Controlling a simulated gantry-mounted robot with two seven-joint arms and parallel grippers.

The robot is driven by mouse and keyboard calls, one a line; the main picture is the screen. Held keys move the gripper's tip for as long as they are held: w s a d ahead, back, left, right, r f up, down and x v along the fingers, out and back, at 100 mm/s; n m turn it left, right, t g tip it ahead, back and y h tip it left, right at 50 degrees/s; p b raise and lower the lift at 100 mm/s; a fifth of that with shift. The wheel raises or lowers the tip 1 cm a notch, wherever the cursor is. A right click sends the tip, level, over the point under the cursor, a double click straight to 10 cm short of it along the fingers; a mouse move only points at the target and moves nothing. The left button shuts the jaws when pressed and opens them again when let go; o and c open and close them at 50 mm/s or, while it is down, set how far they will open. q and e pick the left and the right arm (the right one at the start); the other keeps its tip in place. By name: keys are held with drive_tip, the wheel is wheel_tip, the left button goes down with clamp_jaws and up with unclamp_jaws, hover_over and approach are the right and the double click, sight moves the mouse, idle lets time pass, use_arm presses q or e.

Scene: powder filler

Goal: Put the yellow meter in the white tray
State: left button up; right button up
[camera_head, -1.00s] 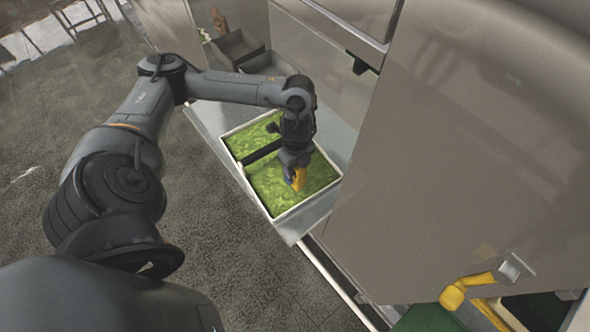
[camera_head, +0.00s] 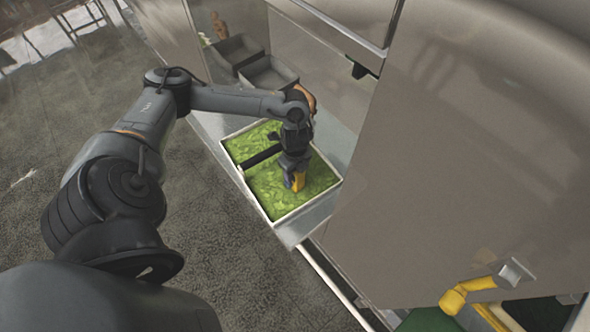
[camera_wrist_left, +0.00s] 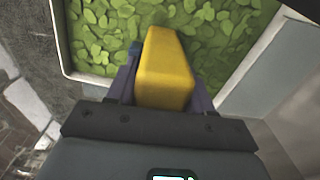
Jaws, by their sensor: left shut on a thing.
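The yellow meter (camera_head: 298,181) is between the fingers of my left gripper (camera_head: 292,184), over the green-filled part of the white tray (camera_head: 316,204). In the left wrist view the meter (camera_wrist_left: 165,70) is a yellow block clamped between both fingers of the left gripper (camera_wrist_left: 160,85). Leafy green contents of the tray lie right behind it, and the tray's white rim (camera_wrist_left: 62,50) shows at the left. I cannot tell whether the meter touches the green contents. My right gripper is not in view.
Two dark grey bins (camera_head: 268,76) stand on the metal counter behind the tray. A large grey machine panel (camera_head: 470,150) fills the right side. A yellow handle (camera_head: 468,292) sticks out at the lower right. Open floor (camera_head: 235,270) lies left of the counter.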

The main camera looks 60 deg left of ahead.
use_arm(q)
drive_tip(key=o, duration=1.2)
drive_tip(key=shift+f, duration=0.1)
drive_tip(key=shift+o, duration=0.2)
wheel_tip(320, 180, up, 6)
drive_tip(key=shift+r, duration=0.25)
wheel_tip(320, 180, up, 4)
drive_tip(key=shift+r+p, duration=0.2)
drive_tip(key=shift+p, duration=1.05)
drive_tip(key=shift+r+p, duration=0.4)
drive_tip(key=shift+r, duration=0.3)
